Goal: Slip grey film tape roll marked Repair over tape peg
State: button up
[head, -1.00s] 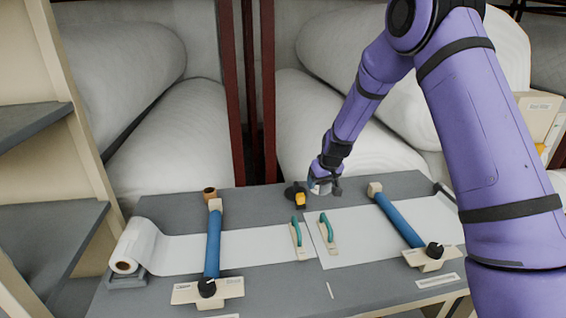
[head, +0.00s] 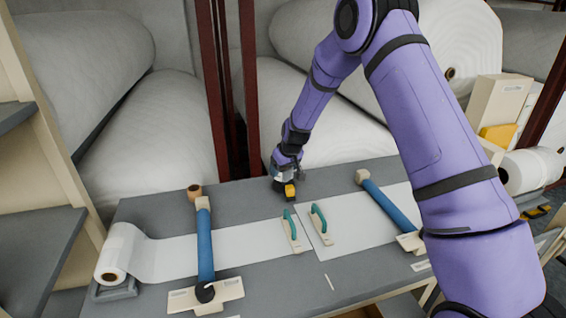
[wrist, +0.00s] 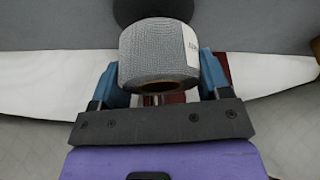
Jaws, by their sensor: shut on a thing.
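The grey film tape roll (wrist: 155,60) is large in the wrist view, held between the blue fingers of my gripper (wrist: 160,78). Its ribbed side faces the camera, with a brown core and part of a white label at right; the lettering is cut off. In the head view my gripper (head: 283,178) is low over the back middle of the table, right by a small yellow and black item (head: 290,191). The roll is hard to make out there. I cannot tell whether that item carries the tape peg, or whether the roll touches it.
The grey table (head: 260,265) holds white sheeting (head: 180,255) from a roll at left, blue bars (head: 205,245) and two green-handled tools (head: 318,220). A small brown cylinder (head: 195,191) stands at the back left. Large wadding rolls (head: 150,150) lie behind.

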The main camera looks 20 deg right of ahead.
aim_at(284, 175)
jog(key=shift+f, duration=0.95)
jog(key=shift+f, duration=0.6)
dwell(0.9)
jog(key=o, duration=0.7)
jog(key=shift+c, duration=0.2)
jog(key=shift+r, duration=0.1)
jog(key=v, duration=1.1)
jog(key=shift+s, duration=0.1)
dwell(0.4)
